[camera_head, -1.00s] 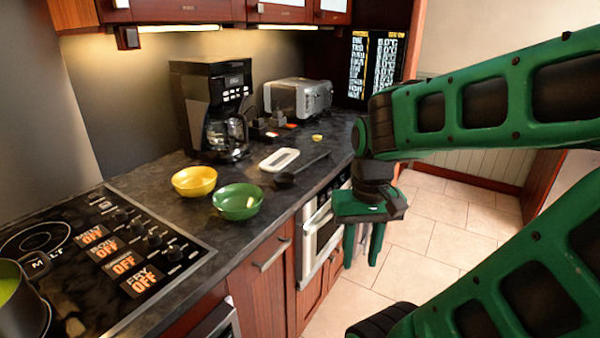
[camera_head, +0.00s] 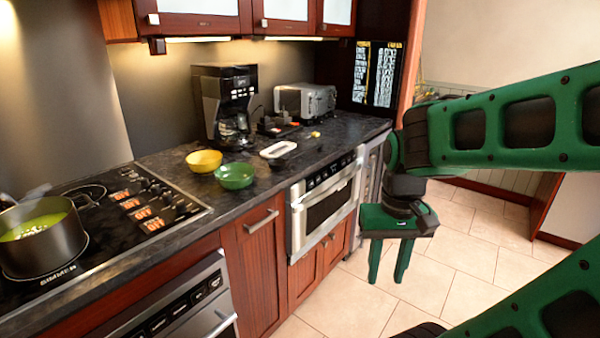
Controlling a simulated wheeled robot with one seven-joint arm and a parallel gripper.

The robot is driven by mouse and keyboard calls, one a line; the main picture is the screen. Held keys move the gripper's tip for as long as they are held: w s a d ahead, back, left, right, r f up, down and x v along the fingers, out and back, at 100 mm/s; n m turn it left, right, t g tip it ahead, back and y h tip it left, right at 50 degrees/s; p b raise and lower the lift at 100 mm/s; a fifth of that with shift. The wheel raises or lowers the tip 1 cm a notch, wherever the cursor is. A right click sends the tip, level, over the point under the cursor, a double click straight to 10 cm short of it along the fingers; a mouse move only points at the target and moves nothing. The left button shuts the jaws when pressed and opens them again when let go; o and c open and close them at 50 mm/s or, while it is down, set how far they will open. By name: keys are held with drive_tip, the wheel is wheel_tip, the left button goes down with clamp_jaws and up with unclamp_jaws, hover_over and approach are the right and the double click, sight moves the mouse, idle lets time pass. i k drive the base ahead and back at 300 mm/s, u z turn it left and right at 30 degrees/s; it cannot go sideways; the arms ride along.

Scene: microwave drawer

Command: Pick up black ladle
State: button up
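The black ladle (camera_head: 284,161) lies on the dark countertop, to the right of the green bowl and in front of a white dish. Its bowl end is nearer the green bowl and its handle runs right along the counter; it blends with the dark surface. My gripper (camera_head: 387,278) hangs over the floor in front of the counter, to the right of the microwave drawer (camera_head: 324,207). Its two green fingers point down and stand apart, with nothing between them. It is well away from the ladle.
A green bowl (camera_head: 235,176), a yellow bowl (camera_head: 204,161) and a white dish (camera_head: 278,149) are near the ladle. A coffee maker (camera_head: 224,106) and toaster (camera_head: 306,101) stand behind. A pot (camera_head: 42,240) sits on the cooktop (camera_head: 130,214). The tiled floor (camera_head: 460,260) is clear.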

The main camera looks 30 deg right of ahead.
sight(276, 164)
drive_tip(key=k, duration=0.4)
drive_tip(key=z, duration=0.75)
drive_tip(key=i, duration=2.1)
drive_tip(key=u, duration=0.2)
